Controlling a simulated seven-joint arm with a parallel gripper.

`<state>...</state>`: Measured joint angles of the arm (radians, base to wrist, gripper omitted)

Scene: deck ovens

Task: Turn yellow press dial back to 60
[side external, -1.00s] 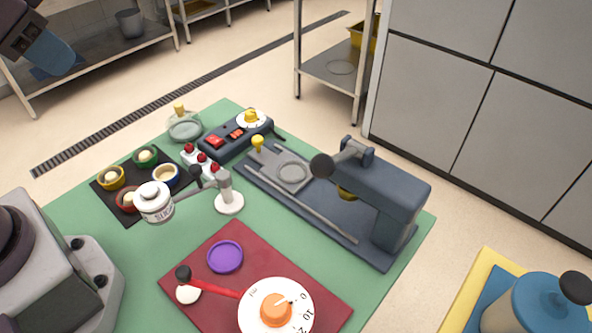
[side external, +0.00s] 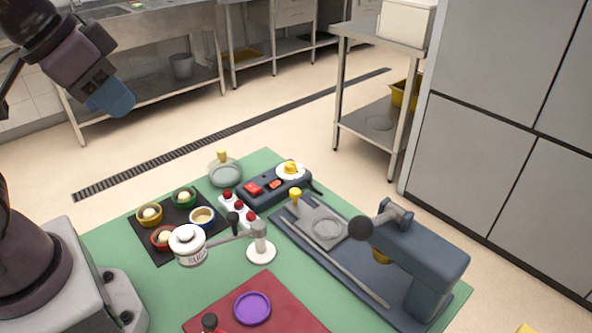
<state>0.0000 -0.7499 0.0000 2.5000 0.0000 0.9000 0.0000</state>
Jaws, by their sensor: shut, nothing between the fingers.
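The yellow dial (side external: 291,167) is a small yellow knob on a round white plate, at the far end of a dark control box (side external: 262,188) with red switches. The marks on its plate are too small to read. The dark blue-grey press (side external: 435,262) stands to the right on its long base, its lever with a dark ball raised above it. My gripper (side external: 112,100), a blue end on a dark arm, hangs at upper left, high and well apart from the dial. It is shut and empty; its fingertips are hard to make out.
A white jar (side external: 188,245) on a stand's arm is at the table's middle. Small bowls sit on a black mat (side external: 150,232), with a glass dish (side external: 225,172) behind. A red board (side external: 215,318) with a purple disc (side external: 252,308) is in front. Green table shows between them.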

